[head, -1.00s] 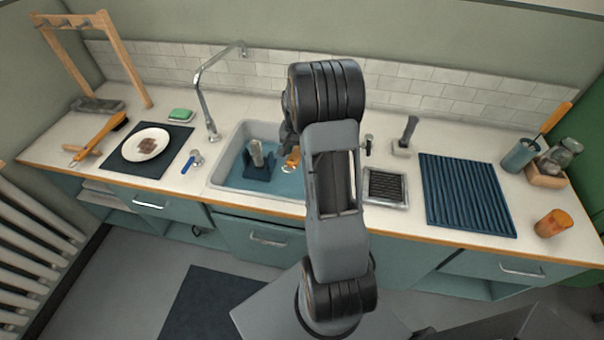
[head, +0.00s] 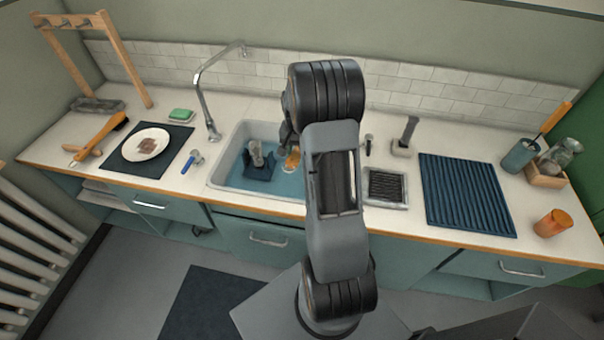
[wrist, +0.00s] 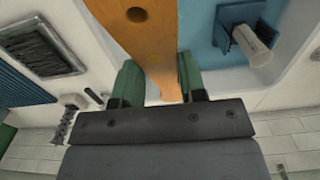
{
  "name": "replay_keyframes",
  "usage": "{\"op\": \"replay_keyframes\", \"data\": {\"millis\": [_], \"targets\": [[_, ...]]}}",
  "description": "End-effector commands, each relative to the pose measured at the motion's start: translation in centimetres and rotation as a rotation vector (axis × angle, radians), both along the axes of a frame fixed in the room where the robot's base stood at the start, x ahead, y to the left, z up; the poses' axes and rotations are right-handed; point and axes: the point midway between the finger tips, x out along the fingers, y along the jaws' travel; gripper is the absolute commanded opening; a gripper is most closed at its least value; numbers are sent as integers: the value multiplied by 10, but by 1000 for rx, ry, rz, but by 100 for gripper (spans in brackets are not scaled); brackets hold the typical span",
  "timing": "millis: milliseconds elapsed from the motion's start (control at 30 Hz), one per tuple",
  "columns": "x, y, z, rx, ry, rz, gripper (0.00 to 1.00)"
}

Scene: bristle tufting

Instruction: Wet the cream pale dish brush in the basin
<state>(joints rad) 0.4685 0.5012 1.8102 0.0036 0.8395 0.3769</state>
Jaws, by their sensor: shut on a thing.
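My gripper (wrist: 157,82) is shut on a wooden, orange-brown handle (wrist: 150,45), seen between its green finger pads in the wrist view. I take this to be the dish brush; its bristles and any cream colour cannot be made out clearly. In the head view an orange end of it (head: 292,159) shows over the right part of the basin, beside my arm. The basin (head: 225,172) is pale grey and holds blue water (head: 285,187). My arm hides the basin's right part and most of the gripper. I cannot tell how deep the brush reaches.
A dark blue piece with a grey cylinder (head: 257,158) sits in the basin left of the brush. The faucet (head: 209,115) stands behind left. A metal drain tray (head: 386,187) and blue ribbed mat (head: 465,195) lie right. A plate (head: 148,144) and orange-handled brush (head: 97,138) lie left.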

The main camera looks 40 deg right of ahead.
Motion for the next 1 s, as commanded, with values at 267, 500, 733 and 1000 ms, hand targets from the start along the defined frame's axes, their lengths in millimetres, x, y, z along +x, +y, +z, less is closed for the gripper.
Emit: {"op": "replay_keyframes", "data": {"millis": [267,500,733,1000], "targets": [[0,0,0,-1,-1,0,10],[0,0,9,-1,-2,0,10],[0,0,31,-1,-2,0,10],[0,0,41,-1,-1,0,10]]}}
